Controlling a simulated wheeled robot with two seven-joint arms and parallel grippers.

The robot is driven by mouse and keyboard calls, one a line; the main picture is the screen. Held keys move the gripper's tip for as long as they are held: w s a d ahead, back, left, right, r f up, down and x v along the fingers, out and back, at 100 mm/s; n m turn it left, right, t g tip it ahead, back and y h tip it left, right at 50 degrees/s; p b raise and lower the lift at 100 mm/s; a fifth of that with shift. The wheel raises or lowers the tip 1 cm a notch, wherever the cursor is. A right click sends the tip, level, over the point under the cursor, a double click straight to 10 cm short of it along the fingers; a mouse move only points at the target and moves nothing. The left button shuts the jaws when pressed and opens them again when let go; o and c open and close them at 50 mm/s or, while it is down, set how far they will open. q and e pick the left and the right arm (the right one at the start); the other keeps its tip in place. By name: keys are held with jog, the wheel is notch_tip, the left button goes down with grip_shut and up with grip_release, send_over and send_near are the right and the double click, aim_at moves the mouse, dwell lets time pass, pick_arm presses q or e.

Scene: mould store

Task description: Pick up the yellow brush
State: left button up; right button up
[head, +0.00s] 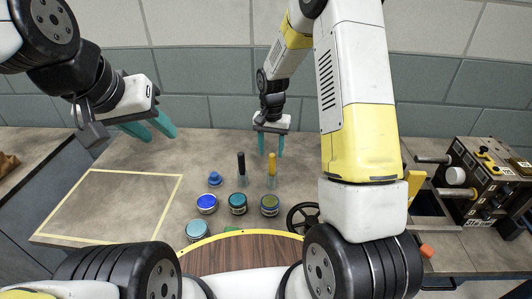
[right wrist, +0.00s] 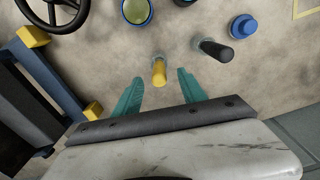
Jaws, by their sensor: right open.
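The yellow brush (head: 272,164) stands upright on the table, its yellow handle up and a paler part below. In the right wrist view the yellow brush (right wrist: 158,70) shows between and just beyond the fingertips. My right gripper (head: 270,153) is open, with teal fingers pointing down, above and around the line of the brush; I see no contact. It also shows in the right wrist view (right wrist: 158,84). My left gripper (head: 154,135) is high at the left, its teal fingers apart and empty, away from the brush.
A black-handled brush (head: 241,164) stands close left of the yellow one. A small blue object (head: 215,178) and several jars, including a green-topped one (head: 270,205), stand nearby. A black handwheel (head: 302,216) and a machine (head: 485,185) are at right. A taped square (head: 110,205) at left is empty.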

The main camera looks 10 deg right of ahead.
aim_at(272, 164)
jog(key=f, duration=0.7)
jog(key=shift+w+d+f, duration=0.25)
jog(key=shift+d, duration=0.05)
grip_shut()
